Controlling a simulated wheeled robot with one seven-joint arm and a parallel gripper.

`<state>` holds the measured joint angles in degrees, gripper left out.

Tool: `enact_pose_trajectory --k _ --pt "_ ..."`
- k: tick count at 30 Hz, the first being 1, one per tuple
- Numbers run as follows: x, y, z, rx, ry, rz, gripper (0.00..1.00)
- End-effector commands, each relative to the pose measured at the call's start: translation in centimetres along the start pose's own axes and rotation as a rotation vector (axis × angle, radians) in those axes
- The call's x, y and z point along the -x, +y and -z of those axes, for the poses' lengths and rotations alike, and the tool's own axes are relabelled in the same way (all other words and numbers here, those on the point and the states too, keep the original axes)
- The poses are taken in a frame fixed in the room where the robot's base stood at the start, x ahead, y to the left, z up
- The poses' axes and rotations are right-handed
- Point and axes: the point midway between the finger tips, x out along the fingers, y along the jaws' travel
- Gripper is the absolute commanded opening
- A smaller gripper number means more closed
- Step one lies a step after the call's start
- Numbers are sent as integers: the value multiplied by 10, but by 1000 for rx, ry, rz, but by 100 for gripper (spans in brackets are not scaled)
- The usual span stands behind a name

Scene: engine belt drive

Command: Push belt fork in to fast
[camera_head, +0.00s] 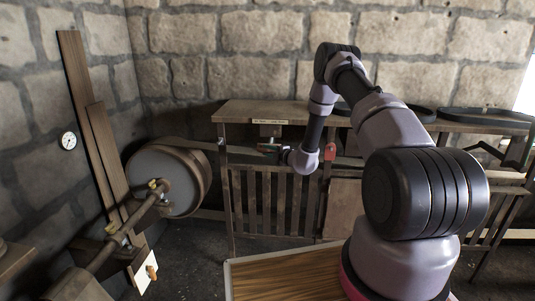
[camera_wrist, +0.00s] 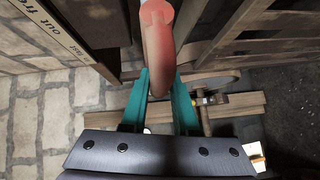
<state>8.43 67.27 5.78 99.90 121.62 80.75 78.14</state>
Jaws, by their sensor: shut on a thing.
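The belt fork's red rounded handle (camera_wrist: 157,40) shows at the top middle of the wrist view. My gripper (camera_wrist: 160,76) has teal fingers, which are closed on the handle's near end. In the head view my gripper (camera_head: 272,150) is at the front of the wooden bench frame, just below a small label plate (camera_head: 268,121); the handle itself is hard to make out there. In the wrist view a label board (camera_wrist: 52,32) at upper left reads "out free", with smaller lettering partly cut off.
A large drum pulley (camera_head: 165,180) with a shaft stands left of the bench (camera_head: 240,110). A wooden tabletop (camera_head: 285,275) lies in front. Planks (camera_head: 85,110) lean on the stone wall.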

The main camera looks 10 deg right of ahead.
Motion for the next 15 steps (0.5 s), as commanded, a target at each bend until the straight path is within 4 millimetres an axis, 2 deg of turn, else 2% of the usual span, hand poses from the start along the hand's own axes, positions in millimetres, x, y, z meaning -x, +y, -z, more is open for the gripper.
enact_pose_trajectory --k 3,4,5,6,15 --pt "-1 3 -3 3 -6 -7 0" --pt "-1 3 -3 3 -6 -7 40" --pt "-1 3 -3 3 -6 -7 52" --pt "-1 3 -3 3 -5 -7 58" --pt "0 2 -2 1 -4 -5 58"
